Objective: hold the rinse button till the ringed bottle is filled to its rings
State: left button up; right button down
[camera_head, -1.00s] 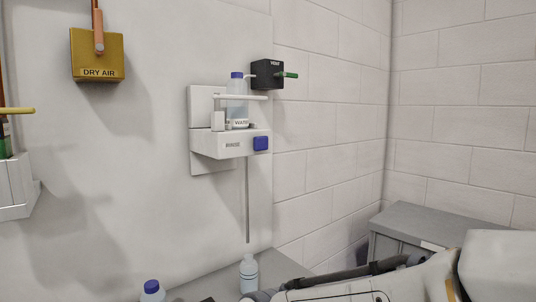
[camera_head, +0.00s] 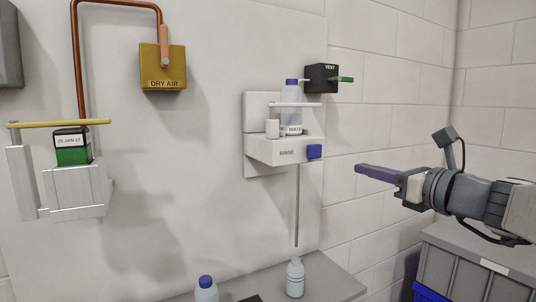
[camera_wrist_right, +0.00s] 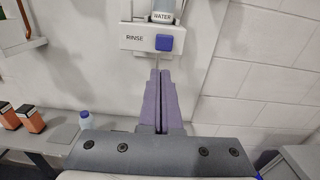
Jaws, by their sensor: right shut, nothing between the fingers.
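The blue rinse button (camera_head: 314,152) is on the front right of the white RINSE unit (camera_head: 268,152). It also shows in the right wrist view (camera_wrist_right: 165,43), just beyond my fingertips. My right gripper (camera_head: 358,169) is shut and empty, its purple fingers pointing left, apart from the button and to its right in the head view. A clear bottle (camera_head: 295,278) with ring marks stands on the shelf under the thin tube (camera_head: 297,205) that hangs from the unit. Its fill level is too small to tell. My left gripper is not in view.
A WATER bottle (camera_head: 291,98) sits in the unit. A black VENT box (camera_head: 321,78) is above right, a DRY AIR box (camera_head: 162,66) at upper left. A blue-capped bottle (camera_head: 206,289) stands on the shelf (camera_head: 332,287). A grey cabinet (camera_head: 480,258) is at lower right.

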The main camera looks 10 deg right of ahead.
aim_at(316, 152)
jog(key=shift+d+r, duration=0.25)
jog(key=shift+d, duration=0.05)
jog(key=p+x, duration=0.5)
jog(key=x, duration=0.7)
jog(key=shift+w+a+r+p, duration=0.15)
jog(key=shift+w+a+p, duration=0.05)
jog(key=shift+w+p, duration=0.15)
jog(key=shift+w+a, duration=0.2)
jog(key=shift+w, duration=0.35)
